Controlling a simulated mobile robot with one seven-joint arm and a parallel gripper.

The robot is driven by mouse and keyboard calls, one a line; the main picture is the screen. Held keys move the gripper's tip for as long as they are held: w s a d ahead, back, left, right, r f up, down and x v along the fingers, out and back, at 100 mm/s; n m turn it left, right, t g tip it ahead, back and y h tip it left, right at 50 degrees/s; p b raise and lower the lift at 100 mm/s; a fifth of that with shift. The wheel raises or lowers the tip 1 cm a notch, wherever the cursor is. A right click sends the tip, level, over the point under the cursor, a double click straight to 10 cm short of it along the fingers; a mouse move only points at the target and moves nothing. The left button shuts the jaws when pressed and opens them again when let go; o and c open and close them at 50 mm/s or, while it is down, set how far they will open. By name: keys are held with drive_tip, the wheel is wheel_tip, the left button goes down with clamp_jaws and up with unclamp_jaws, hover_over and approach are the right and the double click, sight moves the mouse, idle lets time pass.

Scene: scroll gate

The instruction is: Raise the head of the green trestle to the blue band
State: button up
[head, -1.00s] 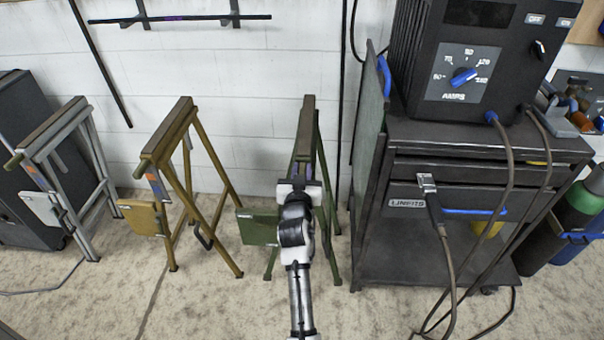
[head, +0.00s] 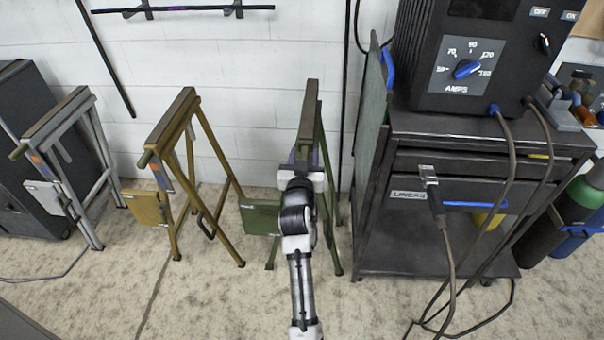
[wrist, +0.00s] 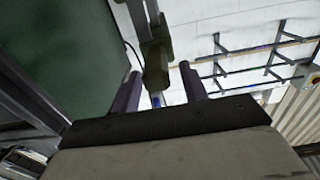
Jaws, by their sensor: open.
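The green trestle (head: 309,110) stands near the wall in the head view, its narrow head bar running away from me. My gripper (head: 302,156) is at its near end, and my arm hides much of the trestle's front. In the wrist view the trestle's green-brown end (wrist: 156,62) shows between the two purple-grey fingers of my gripper (wrist: 160,88). A gap shows on each side of it, so the fingers are open and not clamped. A small blue mark (wrist: 156,99) shows below it between the fingers; I cannot tell whether it is the band.
A yellow trestle (head: 172,125) and a grey trestle (head: 55,125) stand to the left. A dark welding cart (head: 440,262) with a power unit (head: 463,60) stands close on the right, with cables hanging in front. The floor in front is mostly clear.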

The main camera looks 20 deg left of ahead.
drive_tip(key=b+v, duration=0.2)
drive_tip(key=v, duration=1)
drive_tip(key=shift+s+b, duration=0.3)
drive_tip(key=shift+b, duration=0.1)
drive_tip(key=shift+d+r, duration=0.1)
